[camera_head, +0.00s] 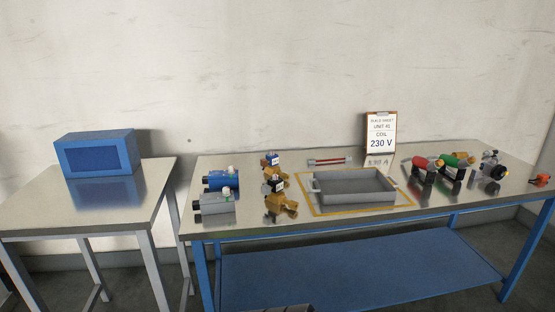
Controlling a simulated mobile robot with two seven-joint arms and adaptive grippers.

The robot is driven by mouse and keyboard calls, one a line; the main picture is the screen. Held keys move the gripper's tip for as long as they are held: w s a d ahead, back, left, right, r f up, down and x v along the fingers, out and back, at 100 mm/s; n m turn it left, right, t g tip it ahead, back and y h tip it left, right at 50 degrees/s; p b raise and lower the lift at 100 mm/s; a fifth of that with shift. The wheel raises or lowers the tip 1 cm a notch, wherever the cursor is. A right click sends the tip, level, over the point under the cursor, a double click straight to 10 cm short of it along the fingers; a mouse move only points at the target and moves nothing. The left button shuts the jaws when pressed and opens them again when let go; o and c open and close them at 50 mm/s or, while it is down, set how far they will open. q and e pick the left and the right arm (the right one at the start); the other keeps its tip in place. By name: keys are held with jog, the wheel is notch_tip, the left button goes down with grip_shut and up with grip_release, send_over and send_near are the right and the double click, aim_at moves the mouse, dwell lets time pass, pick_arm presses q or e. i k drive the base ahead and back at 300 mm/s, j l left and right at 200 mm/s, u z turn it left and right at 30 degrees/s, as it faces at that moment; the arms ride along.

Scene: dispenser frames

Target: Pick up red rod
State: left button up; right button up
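A thin red rod (330,161) with pale ends lies flat on the long table (240,228), near its back edge and behind the grey tray. It lies roughly left to right, and nothing touches it. No gripper can be made out in the head view, so neither gripper's position relative to the rod shows.
An empty grey tray (352,199) sits inside a yellow outline. Blue and grey motor-like parts (214,206) and brass fittings (281,206) stand left; red- and green-handled parts (421,164) stand right. A sign (381,132) reads "COIL 230 V". A blue box (97,153) sits on a side table.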

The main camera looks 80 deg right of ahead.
aim_at(310, 162)
jog(key=z, duration=1.95)
jog(key=i+l+z, duration=0.55)
jog(key=z, duration=0.2)
jog(key=i+l+z, duration=0.2)
jog(key=z, duration=0.15)
jog(key=i+l, duration=0.1)
jog(key=i, duration=0.3)
